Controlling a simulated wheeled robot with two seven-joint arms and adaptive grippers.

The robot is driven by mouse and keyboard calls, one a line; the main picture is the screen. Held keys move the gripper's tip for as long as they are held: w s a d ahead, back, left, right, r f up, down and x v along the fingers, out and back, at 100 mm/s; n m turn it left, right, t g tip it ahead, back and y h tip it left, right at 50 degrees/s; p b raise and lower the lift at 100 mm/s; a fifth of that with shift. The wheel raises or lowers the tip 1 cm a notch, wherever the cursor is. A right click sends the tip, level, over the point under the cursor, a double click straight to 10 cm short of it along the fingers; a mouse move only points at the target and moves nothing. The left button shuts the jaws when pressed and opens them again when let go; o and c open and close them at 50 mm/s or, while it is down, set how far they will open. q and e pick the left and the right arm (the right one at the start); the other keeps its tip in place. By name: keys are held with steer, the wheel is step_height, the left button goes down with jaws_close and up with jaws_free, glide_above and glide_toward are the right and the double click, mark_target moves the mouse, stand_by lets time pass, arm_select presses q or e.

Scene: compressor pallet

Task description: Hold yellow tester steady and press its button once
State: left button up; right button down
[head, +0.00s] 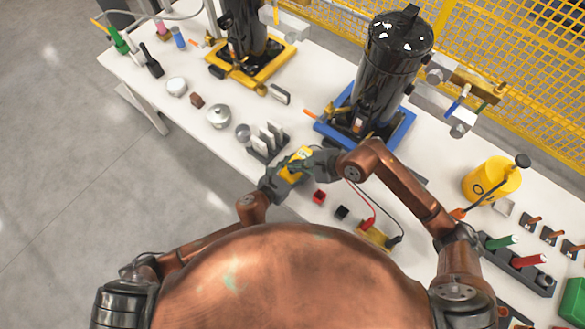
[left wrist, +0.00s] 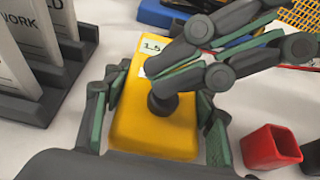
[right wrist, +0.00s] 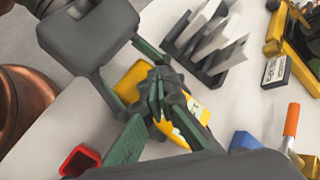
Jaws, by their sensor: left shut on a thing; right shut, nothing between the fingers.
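The yellow tester (head: 289,178) is near the front edge of the white table. In the left wrist view the tester (left wrist: 135,125) lies between the green-padded fingers of my left gripper (left wrist: 155,125), which is shut on its sides. A small label reading about "1.5" shows at its far end. My right gripper (head: 305,160) is shut and empty, its fingertips over the tester's top face. A dark round part (left wrist: 163,104), the button or a fingertip, is there; I cannot tell whether the button is pressed. The right wrist view also shows the tester (right wrist: 133,80) partly hidden behind my right fingers (right wrist: 160,95).
A card rack (head: 264,150) stands just left of the tester. A red box (head: 319,197) and a black box (head: 342,212) lie to its right, with a yellow meter (head: 375,238) and leads beyond. A black tank (head: 385,80) on a blue pallet (head: 400,138) stands behind.

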steer(key=shift+f, duration=0.85)
stand_by(0.9)
steer(key=shift+r, duration=1.05)
steer(key=shift+r, duration=2.5)
arm_select(q)
steer(key=o, duration=1.5)
steer(key=shift+s, duration=0.1)
